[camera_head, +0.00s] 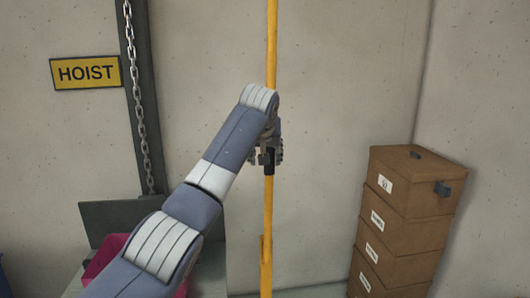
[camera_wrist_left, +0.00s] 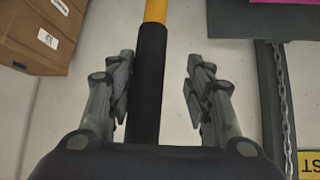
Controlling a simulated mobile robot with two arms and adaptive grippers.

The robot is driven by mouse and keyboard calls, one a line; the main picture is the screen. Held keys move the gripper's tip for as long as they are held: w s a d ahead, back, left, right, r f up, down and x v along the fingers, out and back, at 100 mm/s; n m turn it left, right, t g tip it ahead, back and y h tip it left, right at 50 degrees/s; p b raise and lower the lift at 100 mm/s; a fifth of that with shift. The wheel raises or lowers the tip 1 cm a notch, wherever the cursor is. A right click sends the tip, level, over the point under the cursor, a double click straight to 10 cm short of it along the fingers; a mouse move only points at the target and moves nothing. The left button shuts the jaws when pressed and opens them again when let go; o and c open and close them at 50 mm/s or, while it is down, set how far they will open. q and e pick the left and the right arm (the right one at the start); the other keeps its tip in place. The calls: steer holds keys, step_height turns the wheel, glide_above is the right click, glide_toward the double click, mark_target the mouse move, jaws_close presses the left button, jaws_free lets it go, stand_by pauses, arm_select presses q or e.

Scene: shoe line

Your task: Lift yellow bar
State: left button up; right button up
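The yellow bar (camera_head: 272,45) runs upright through the middle of the head view, with a black grip section (camera_head: 270,166) partway down. In the left wrist view, the black grip (camera_wrist_left: 148,85) lies between the lines of my fingers, closer to the left-hand finger, with yellow bar (camera_wrist_left: 155,10) beyond it. My left gripper (camera_head: 267,153) is at the height of the black grip; it also shows in the left wrist view (camera_wrist_left: 161,68), where its fingers are spread with a gap at the right. I cannot tell whether any finger touches the grip. My right gripper is not in view.
Stacked brown boxes (camera_head: 416,190) stand at the right near the wall corner. A chain (camera_head: 139,95) hangs on a dark post at the left, beside a yellow HOIST sign (camera_head: 86,73). A pink bin (camera_head: 103,257) is at lower left. Plain wall lies behind the bar.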

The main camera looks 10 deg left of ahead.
arm_select(q)
steer(key=v, duration=1.2)
